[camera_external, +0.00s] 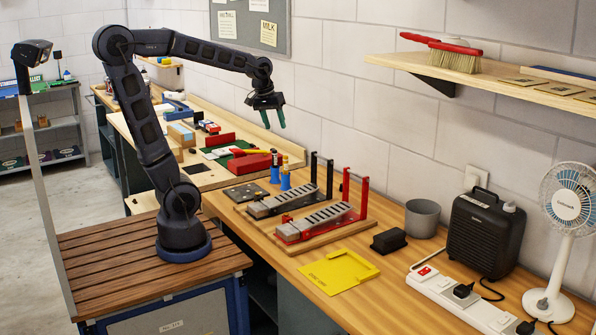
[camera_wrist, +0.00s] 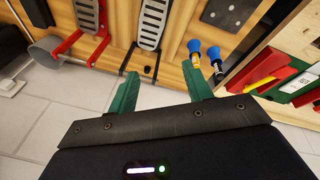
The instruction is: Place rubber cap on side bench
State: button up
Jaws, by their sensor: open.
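My gripper (camera_external: 276,119) is open and empty, high above the wooden bench (camera_external: 437,270) near the wall. In the wrist view its green fingers (camera_wrist: 162,72) stand apart with nothing between them. I cannot pick out a rubber cap with certainty. A small black block (camera_external: 388,241) lies on the bench beside a yellow tray; I cannot tell what it is. Which surface is the side bench is not clear.
A black-framed pedal (camera_external: 282,203) and a red-framed pedal (camera_external: 318,223) stand on the bench. A yellow tray (camera_external: 338,272), grey cup (camera_external: 422,218), heater (camera_external: 482,232), fan (camera_external: 566,205) and power strip (camera_external: 456,300) occupy the right side. A shelf (camera_external: 480,80) juts from the wall.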

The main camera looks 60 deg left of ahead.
jog(key=s+f+m+t, duration=0.1)
jog(key=s+m, duration=0.4)
jog(key=s, duration=0.9)
jog(key=shift+s+f+m+y, duration=0.2)
jog(key=shift+f+m+y, duration=0.1)
jog(key=shift+f+m, duration=0.15)
